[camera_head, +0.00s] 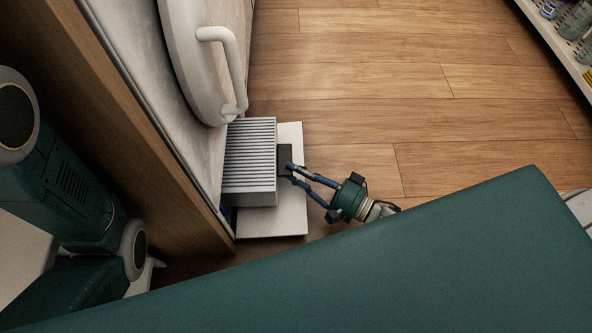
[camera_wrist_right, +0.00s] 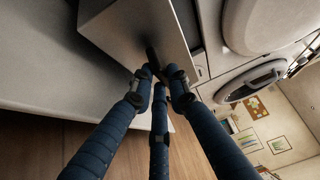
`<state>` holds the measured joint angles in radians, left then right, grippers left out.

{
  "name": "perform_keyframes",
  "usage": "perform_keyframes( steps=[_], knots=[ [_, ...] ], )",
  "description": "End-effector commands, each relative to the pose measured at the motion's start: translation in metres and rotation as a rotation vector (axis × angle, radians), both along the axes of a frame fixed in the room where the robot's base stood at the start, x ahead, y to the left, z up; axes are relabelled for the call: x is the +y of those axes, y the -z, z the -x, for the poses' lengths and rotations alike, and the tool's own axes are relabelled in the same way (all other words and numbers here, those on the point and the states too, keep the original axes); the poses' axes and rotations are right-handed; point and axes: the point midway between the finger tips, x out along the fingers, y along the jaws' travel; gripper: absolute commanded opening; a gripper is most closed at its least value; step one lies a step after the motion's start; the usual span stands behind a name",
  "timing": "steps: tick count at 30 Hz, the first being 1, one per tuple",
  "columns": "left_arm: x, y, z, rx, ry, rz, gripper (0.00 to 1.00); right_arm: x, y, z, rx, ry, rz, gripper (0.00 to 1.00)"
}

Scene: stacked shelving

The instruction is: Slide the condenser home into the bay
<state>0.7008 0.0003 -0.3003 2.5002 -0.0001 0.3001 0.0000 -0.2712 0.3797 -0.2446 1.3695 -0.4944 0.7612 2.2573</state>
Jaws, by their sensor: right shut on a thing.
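The condenser (camera_head: 249,158) is a grey finned block with a dark handle (camera_head: 285,157) on its outer end. It sits at the low front of the white machine (camera_head: 150,65), over an open white flap (camera_head: 270,222). Much of it sticks out; its inner end and the bay mouth are hidden. My right gripper (camera_head: 292,174) is shut on the condenser's handle. In the right wrist view, the blue fingers (camera_wrist_right: 157,72) meet at the dark handle on the condenser's plain face (camera_wrist_right: 125,22). My left gripper is not in view.
A round door (camera_head: 188,60) with a white bar handle (camera_head: 230,65) overhangs close above the condenser. A wooden panel (camera_head: 165,165) stands to the left. Wooden floor (camera_head: 400,70) is clear to the right. A shelf with goods (camera_head: 573,25) is at top right.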

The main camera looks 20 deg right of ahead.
Motion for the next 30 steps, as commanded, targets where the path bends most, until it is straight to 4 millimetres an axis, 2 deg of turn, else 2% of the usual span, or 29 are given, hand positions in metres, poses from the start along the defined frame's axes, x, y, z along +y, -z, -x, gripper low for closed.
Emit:
perform_keyframes(
  steps=[11, 30],
  knots=[
    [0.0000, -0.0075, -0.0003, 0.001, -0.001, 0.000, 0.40, 0.0007, -0.0054, -0.0011, -0.006, -0.001, -0.007, 0.00],
    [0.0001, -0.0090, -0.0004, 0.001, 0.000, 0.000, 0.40, 0.0006, -0.0050, -0.0010, -0.006, -0.001, -0.007, 0.00]
  ],
)
